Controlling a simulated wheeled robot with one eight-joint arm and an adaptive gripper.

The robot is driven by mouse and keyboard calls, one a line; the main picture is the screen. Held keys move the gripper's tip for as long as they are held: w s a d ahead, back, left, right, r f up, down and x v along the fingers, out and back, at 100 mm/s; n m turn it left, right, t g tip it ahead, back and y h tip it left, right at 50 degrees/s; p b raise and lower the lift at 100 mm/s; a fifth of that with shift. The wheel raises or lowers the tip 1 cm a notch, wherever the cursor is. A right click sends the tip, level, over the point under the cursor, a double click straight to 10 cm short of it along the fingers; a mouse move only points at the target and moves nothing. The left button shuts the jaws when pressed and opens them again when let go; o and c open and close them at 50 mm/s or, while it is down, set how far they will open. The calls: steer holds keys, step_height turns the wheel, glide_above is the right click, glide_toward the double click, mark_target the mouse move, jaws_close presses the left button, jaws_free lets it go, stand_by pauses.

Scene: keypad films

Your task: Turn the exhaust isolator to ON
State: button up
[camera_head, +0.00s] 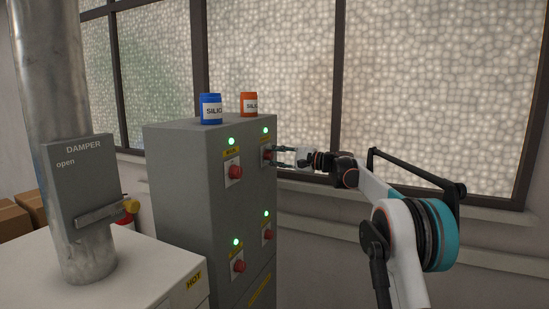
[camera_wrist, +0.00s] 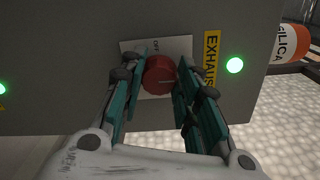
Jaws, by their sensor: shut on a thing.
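The exhaust isolator is a red round knob (camera_wrist: 159,74) on a pale plate (camera_wrist: 183,45). The plate reads OFF beside the knob, and a yellow EXHAUST label (camera_wrist: 211,60) is next to it. A faint pale mark on the knob face points roughly right in the wrist view. My gripper (camera_wrist: 160,84) has its teal fingers on both sides of the knob and is shut on it. In the head view my gripper (camera_head: 273,156) reaches the upper right switch of the grey cabinet (camera_head: 190,165) from the right and partly hides it.
A lit green lamp (camera_wrist: 235,65) is by the EXHAUST label. Other red knobs (camera_head: 236,172) with lit green lamps are on the same cabinet face. Blue (camera_head: 210,109) and orange (camera_head: 249,104) jars stand on top. A damper box (camera_head: 83,185) reading open is at left.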

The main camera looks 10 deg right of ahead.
steer(key=o, duration=1.1)
steer(key=shift+d, duration=0.1)
steer(key=shift+c, duration=0.2)
steer(key=v, duration=1.2)
steer(key=shift+w, duration=0.1)
